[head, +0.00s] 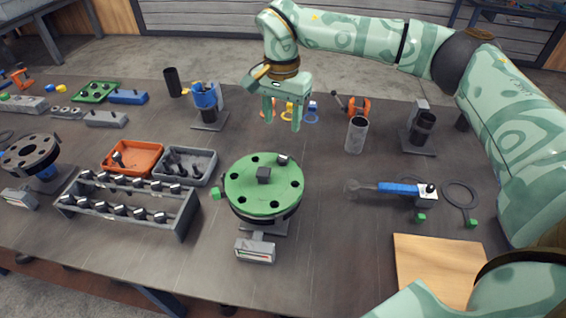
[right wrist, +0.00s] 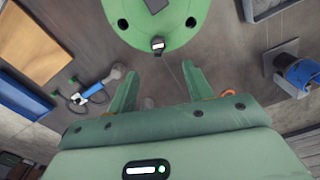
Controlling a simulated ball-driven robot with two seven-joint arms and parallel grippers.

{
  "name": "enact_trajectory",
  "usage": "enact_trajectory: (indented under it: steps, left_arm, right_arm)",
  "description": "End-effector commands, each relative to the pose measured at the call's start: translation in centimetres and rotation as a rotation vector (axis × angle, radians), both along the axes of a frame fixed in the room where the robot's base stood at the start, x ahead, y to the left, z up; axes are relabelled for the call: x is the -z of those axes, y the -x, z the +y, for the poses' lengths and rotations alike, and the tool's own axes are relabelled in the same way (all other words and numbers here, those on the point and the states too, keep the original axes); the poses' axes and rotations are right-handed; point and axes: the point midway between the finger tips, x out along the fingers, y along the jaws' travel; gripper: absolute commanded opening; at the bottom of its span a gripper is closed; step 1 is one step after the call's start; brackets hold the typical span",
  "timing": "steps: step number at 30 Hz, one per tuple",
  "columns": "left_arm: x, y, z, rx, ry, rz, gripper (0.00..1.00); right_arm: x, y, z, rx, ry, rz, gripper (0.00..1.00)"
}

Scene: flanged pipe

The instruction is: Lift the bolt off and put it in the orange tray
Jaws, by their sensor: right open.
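The green flange (head: 258,196) sits on the table with a ring of dark holes and a dark square block (head: 264,175) at its middle. A bolt (head: 283,160) with a grey head stands in a hole at the flange's far edge; it also shows in the right wrist view (right wrist: 158,45). My right gripper (head: 282,122) is open and empty, above the table beyond the flange. In the right wrist view, the bolt lies ahead of its fingertips, roughly between them. The orange tray (head: 147,149) is left of the flange and holds one bolt. My left gripper is not in view.
A grey tray (head: 209,171) with several bolts adjoins the orange tray. A rack of bolts (head: 181,223) stands in front. A blue cup on a stand (head: 207,96) and a metal cylinder (head: 356,135) stand behind the flange. A gauge (head: 256,248) is in front of it.

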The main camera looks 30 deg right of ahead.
Motion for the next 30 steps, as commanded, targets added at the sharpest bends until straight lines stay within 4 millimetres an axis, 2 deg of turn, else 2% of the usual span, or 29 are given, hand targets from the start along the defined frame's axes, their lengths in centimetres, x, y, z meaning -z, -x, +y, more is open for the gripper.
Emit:
enact_trajectory:
  steps: [1,6,13,21,29,30]
  left_arm:
    - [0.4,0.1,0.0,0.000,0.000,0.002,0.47]
    - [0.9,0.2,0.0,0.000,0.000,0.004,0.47]
    - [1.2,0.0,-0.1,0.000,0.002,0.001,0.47]
    - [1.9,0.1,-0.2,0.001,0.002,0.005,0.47]
    - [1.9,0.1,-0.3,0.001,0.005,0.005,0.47]
    - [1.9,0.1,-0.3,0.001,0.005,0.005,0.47]
  right_arm:
    - [1.7,0.1,0.0,-0.001,-0.002,0.005,0.51]
    - [4.9,0.0,0.0,0.001,-0.002,0.003,0.51]
    - [6.9,0.1,0.0,0.000,-0.001,0.002,0.51]
    - [11.0,0.3,-0.2,0.000,-0.001,0.002,0.51]
    - [11.3,0.3,-0.2,0.000,-0.001,-0.001,0.51]
    - [11.3,0.3,-0.2,0.000,-0.001,-0.001,0.45]
